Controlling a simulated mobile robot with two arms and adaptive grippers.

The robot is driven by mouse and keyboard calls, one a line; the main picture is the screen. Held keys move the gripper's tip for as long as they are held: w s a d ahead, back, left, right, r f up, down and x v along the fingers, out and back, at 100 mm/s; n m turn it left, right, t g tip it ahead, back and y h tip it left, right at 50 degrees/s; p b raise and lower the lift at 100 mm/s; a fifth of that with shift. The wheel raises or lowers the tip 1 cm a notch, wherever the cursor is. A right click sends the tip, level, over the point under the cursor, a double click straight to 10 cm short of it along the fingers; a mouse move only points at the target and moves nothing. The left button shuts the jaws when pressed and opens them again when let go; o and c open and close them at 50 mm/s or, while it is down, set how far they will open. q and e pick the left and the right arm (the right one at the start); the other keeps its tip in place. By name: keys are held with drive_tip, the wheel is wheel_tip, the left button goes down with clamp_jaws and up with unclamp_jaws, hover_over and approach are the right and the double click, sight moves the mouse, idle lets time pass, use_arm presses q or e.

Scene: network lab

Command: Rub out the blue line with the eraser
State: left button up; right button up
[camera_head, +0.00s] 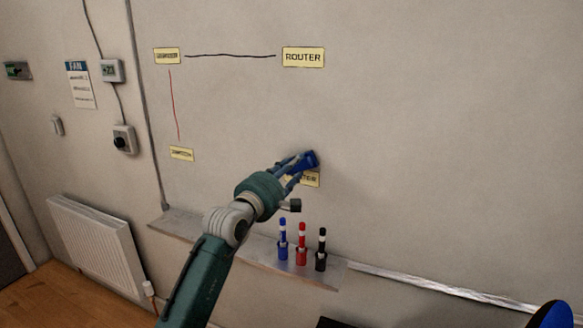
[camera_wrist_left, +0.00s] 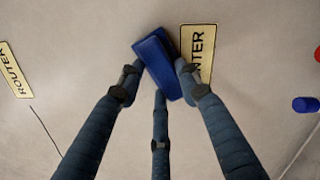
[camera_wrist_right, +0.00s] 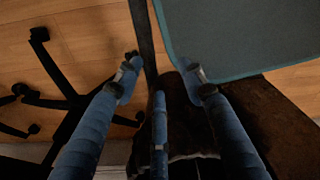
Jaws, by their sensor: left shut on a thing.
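My left gripper (camera_head: 300,163) is shut on a blue eraser (camera_head: 311,158) at the wall. In the left wrist view the eraser (camera_wrist_left: 158,66) sits tilted between the fingertips (camera_wrist_left: 158,80), against or very near the wall. It is beside the yellow label (camera_wrist_left: 199,50) that reads "...NTER", whose left part is hidden. No blue line shows in any view; anything behind the eraser or hand is hidden. My right gripper (camera_wrist_right: 162,75) is open and empty, with its fingers apart above the floor area.
A black line (camera_head: 230,56) runs to the ROUTER label (camera_head: 303,57); a red line (camera_head: 174,105) drops to the lower-left label (camera_head: 181,153). Blue (camera_head: 282,240), red (camera_head: 301,245) and black (camera_head: 321,250) markers stand on the ledge (camera_head: 185,230) below. A wheeled chair base (camera_wrist_right: 65,80) is near my right gripper.

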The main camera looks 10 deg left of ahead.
use_arm(q)
drive_tip(key=p+v, duration=0.1)
drive_tip(key=v, duration=0.5)
drive_tip(key=shift+d+r+p, duration=0.2)
drive_tip(key=shift+d+p, duration=0.05)
drive_tip(key=shift+p, duration=0.15)
drive_tip(key=v, duration=0.3)
drive_tip(key=shift+s+d, duration=0.15)
idle(0.6)
